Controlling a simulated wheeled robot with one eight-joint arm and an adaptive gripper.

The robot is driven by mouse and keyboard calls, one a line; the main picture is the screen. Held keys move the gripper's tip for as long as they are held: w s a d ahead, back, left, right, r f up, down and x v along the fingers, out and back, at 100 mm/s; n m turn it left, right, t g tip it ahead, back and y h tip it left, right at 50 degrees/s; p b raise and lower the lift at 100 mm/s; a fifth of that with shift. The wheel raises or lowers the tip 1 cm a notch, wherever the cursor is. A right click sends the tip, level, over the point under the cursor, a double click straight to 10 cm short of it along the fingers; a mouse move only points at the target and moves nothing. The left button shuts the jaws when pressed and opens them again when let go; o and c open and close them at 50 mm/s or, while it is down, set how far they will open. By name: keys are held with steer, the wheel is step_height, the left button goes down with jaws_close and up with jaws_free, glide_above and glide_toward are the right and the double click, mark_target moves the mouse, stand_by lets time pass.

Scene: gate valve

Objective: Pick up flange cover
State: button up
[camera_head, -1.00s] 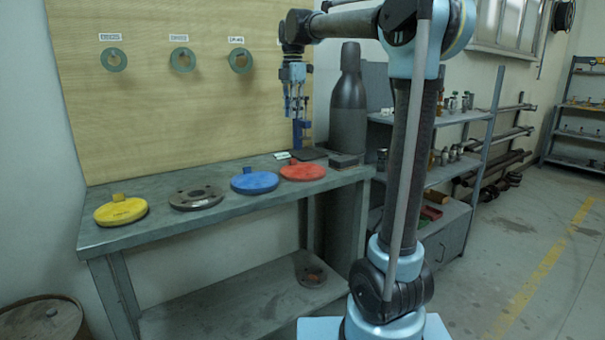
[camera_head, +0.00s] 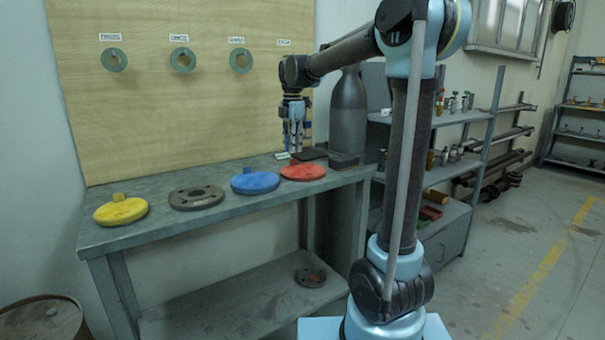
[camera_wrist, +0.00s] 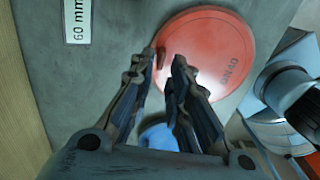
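Round flange covers lie on the workbench: a yellow cover (camera_head: 121,210) at the left, a blue cover (camera_head: 254,182) and a red cover (camera_head: 303,172) at the right. Each has a small tab on top. My gripper (camera_head: 293,150) hangs pointing down above the red cover, apart from it. In the wrist view the red cover (camera_wrist: 206,62) lies beyond my fingertips (camera_wrist: 164,58), with its tab near the left finger and raised lettering on its face. The fingers are spread with nothing between them. Part of the blue cover (camera_wrist: 158,136) shows between the fingers.
A grey metal flange (camera_head: 196,197) lies between the yellow and blue covers. A dark gas cylinder (camera_head: 348,115) stands right of my gripper. A board with hung gaskets (camera_head: 183,60) rises behind the workbench (camera_head: 150,234). A "60 mm" label (camera_wrist: 77,20) lies near the red cover.

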mark_target(303, 169)
steer(key=shift+f, duration=2.55)
jaws_close()
